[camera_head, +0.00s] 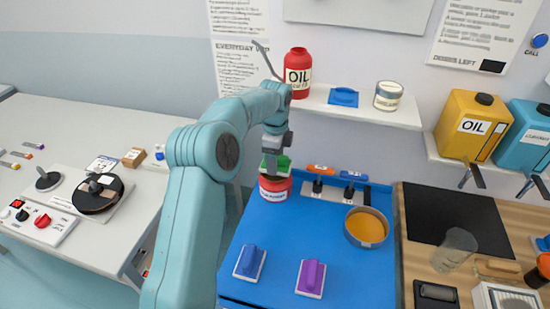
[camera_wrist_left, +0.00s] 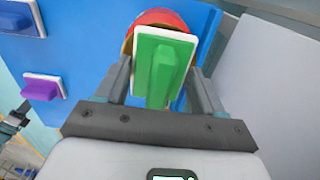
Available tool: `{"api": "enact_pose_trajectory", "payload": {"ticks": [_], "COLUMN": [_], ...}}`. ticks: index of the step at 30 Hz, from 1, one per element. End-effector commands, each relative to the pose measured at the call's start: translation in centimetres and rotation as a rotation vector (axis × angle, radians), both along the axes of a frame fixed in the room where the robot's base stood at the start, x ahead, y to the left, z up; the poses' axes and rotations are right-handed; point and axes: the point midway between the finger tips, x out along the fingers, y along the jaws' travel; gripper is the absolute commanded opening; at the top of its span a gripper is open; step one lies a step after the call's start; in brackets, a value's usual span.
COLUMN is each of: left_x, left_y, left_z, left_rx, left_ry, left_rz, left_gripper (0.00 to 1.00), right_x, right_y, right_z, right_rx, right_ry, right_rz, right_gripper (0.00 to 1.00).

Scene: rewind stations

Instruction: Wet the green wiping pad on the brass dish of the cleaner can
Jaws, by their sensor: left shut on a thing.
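The green wiping pad (camera_head: 283,163), a green grip block on a white-edged pad, is in my left gripper (camera_head: 274,150), which is shut on its grip. The pad also shows in the left wrist view (camera_wrist_left: 165,55), between the two fingers. The red cleaner can (camera_head: 275,190) stands on the blue mat, directly below the pad. In the left wrist view the red can (camera_wrist_left: 160,18) and a sliver of its brass dish (camera_wrist_left: 128,42) show behind the pad. The pad hides most of the dish, and I cannot tell whether they touch. My right gripper is not in view.
A blue pad (camera_head: 250,262) and a purple pad (camera_head: 311,278) lie on the blue mat (camera_head: 285,235). A round tin (camera_head: 366,228) with orange contents stands to the right. The mat's middle is clear.

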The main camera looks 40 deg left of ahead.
Motion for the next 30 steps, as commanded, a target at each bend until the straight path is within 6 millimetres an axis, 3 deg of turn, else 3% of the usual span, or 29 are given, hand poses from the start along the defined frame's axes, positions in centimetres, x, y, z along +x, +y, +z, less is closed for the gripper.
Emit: {"api": "enact_pose_trajectory", "payload": {"ticks": [30], "left_x": [-0.03], "left_y": [-0.01], "left_z": [-0.82], "left_rx": [0.0], "left_ry": [0.0], "left_rz": [0.0], "left_gripper": [0.44], "right_x": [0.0], "right_y": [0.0], "right_z": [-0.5], "right_rx": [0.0], "right_ry": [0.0], "right_rz": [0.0], "right_gripper": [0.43]}}
